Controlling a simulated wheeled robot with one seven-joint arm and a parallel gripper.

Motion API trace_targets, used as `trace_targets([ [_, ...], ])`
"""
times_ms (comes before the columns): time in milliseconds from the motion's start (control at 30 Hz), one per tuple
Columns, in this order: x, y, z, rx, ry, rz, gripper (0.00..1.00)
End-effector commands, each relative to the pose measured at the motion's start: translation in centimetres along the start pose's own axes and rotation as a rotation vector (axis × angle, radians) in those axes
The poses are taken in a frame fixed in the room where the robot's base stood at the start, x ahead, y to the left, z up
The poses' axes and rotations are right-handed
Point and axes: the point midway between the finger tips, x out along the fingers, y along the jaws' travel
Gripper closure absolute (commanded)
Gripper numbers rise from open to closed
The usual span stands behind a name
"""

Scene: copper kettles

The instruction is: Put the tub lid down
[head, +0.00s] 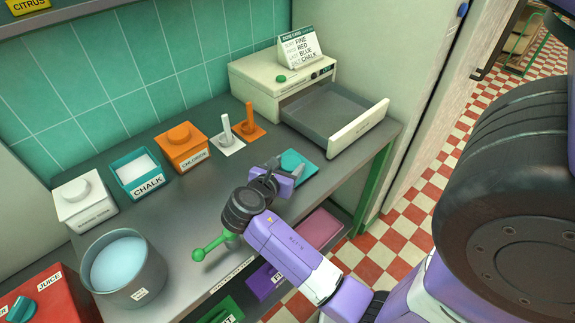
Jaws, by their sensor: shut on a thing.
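The chalk tub (140,175) is teal, labelled CHALK, and stands uncovered on the counter with white contents showing. A flat teal lid (300,170) shows at my gripper (278,172), over the front right of the counter. My gripper is shut on this lid. The jaws and my wrist hide part of the lid, and I cannot tell whether it touches the counter.
The orange chlorine tub (181,149), white lidded tub (84,203) and grey pot (125,270) line the counter (185,222). An open drawer (335,112) is behind my gripper. A green ball-ended rod (215,243) is near the front edge.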

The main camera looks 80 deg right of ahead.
Motion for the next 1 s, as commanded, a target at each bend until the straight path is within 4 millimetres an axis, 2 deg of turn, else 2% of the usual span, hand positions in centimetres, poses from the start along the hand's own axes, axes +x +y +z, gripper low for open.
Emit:
trace_targets([
  [33, 0.0, 0.0, -0.1, -0.001, 0.0, 0.0, 0.85],
  [67, 0.0, 0.0, -0.1, -0.001, 0.0, 0.0, 0.4],
  [167, 0.0, 0.0, -0.1, 0.0, 0.0, 0.0, 0.22],
  [567, -0.3, 0.0, 0.1, -0.001, 0.0, 0.001, 0.22],
  [733, -2.8, 0.1, 0.1, -0.002, 0.0, 0.004, 0.22],
  [1000, -8.4, 0.1, 0.1, -0.002, 0.0, 0.005, 0.22],
])
